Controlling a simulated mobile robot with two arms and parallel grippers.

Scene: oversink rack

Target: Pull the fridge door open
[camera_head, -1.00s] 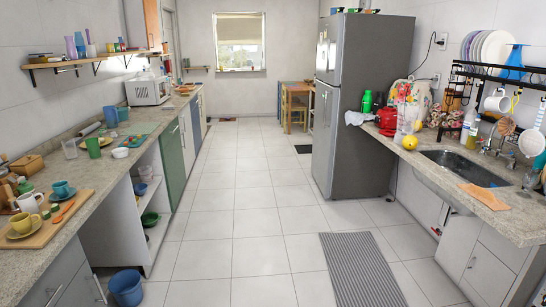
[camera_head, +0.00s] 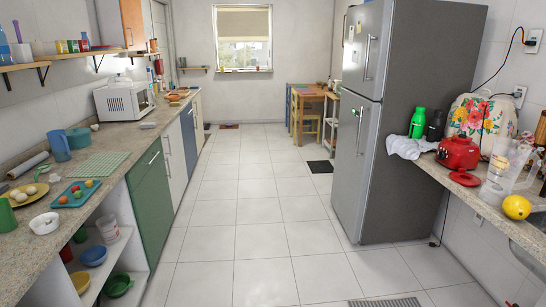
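The fridge (camera_head: 425,130) is a tall grey two-door unit standing on the right side of the aisle. Its upper door (camera_head: 364,52) and lower door (camera_head: 353,155) face left toward the aisle, and both look shut. A vertical handle shows on the upper door (camera_head: 369,58) and another on the lower door (camera_head: 360,130). Neither of my grippers is in the picture, so I cannot see whether they are open or shut.
The tiled aisle (camera_head: 236,210) is clear up to the fridge. A counter (camera_head: 160,115) with a microwave (camera_head: 125,96) runs along the left.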

